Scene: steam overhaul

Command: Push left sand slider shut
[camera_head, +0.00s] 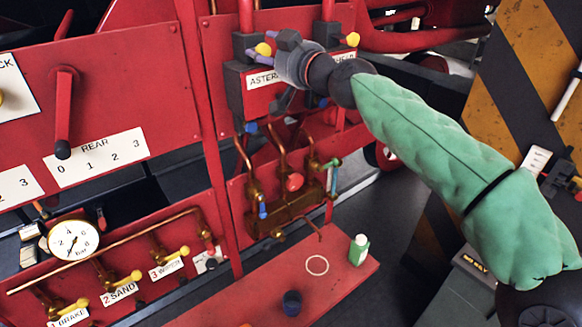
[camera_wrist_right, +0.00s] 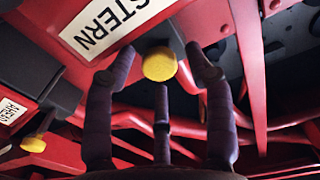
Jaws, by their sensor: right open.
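A yellow knob (camera_head: 263,48) shows at the dark box marked with the partly covered "ASTERN" label (camera_head: 262,78), on the left of two such boxes. I take this knob for the left sand slider, though no label here names it so. My right gripper (camera_head: 277,66) is open in front of this box and hides part of it. In the right wrist view the yellow knob (camera_wrist_right: 160,64) lies between the spread tips of the purple fingers (camera_wrist_right: 157,82). I cannot tell whether they touch it or how far the slider stands open. My left gripper is not in view.
A second yellow knob (camera_head: 352,39) is on the right box. Copper pipes and a brass fitting (camera_head: 285,210) are below. A red shelf (camera_head: 335,282) holds a green bottle (camera_head: 359,249) and a dark cup (camera_head: 292,303). A gauge (camera_head: 73,240) and valves are lower left.

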